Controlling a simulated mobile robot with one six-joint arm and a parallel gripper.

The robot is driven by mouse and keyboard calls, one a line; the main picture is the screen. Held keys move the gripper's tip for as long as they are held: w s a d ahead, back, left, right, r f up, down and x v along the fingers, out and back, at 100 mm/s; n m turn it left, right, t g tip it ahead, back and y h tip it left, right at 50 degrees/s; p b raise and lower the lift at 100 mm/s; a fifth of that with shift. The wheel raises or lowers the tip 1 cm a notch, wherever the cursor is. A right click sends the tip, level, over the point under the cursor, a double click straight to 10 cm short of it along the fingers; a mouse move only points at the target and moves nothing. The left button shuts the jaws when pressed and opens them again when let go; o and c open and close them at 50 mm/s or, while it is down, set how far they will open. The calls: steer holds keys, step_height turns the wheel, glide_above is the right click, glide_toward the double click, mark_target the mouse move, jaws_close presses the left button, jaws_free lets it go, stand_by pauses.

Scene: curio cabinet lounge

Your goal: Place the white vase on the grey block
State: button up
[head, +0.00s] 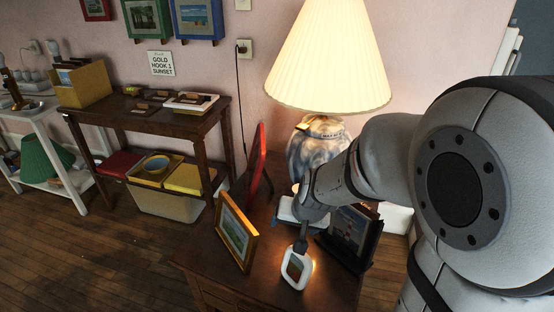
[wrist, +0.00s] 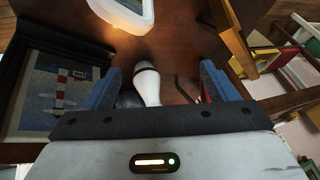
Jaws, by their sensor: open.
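A small white vase (wrist: 147,82) with a dark band stands on the dark wooden table, between the fingers of my gripper (wrist: 160,72) in the wrist view. My gripper is open, with one blue finger on each side of the vase. I see gaps on both sides, so neither finger appears to touch it. In the head view my arm reaches down over the table, and I cannot make out the vase there. I cannot pick out the grey block for certain in either view.
A white-rimmed object (head: 286,279) stands near the table's front edge. A gold-framed picture (head: 236,232) stands left, a black-framed one (head: 351,233) right. A red frame (head: 257,165) and a large lamp (head: 328,60) are behind. A side table (head: 150,118) holds small items.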

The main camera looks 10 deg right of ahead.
steer(key=shift+o, duration=1.2)
steer(key=w+f+m+t+h+p, duration=0.1)
steer(key=w+f+m+t, duration=0.1)
steer(key=w, duration=0.7)
step_height(320, 180, down, 3)
steer(key=shift+r+m+t+h, duration=0.15)
steer(key=shift+m+t+h, duration=0.2)
steer(key=shift+m, duration=0.35)
steer(key=w+d+f+m+h, duration=0.1)
steer(key=w+f, duration=0.1)
steer(key=f, duration=0.1)
steer(key=w+d+f+h, duration=0.1)
steer(key=w+d+f, duration=0.1)
steer(key=w+f, duration=0.1)
steer(key=w+d+f+m+t+h, duration=0.1)
steer(key=w+f, duration=0.2)
steer(key=shift+d+m, duration=0.2)
steer(key=shift+m, duration=0.1)
steer(key=shift+w+d+f+b, duration=0.1)
steer(key=shift+w+f+b, duration=0.2)
steer(key=shift+w, duration=0.05)
steer(key=shift+c, duration=0.4)
steer(key=shift+r, duration=0.1)
steer(key=c, duration=1.2)
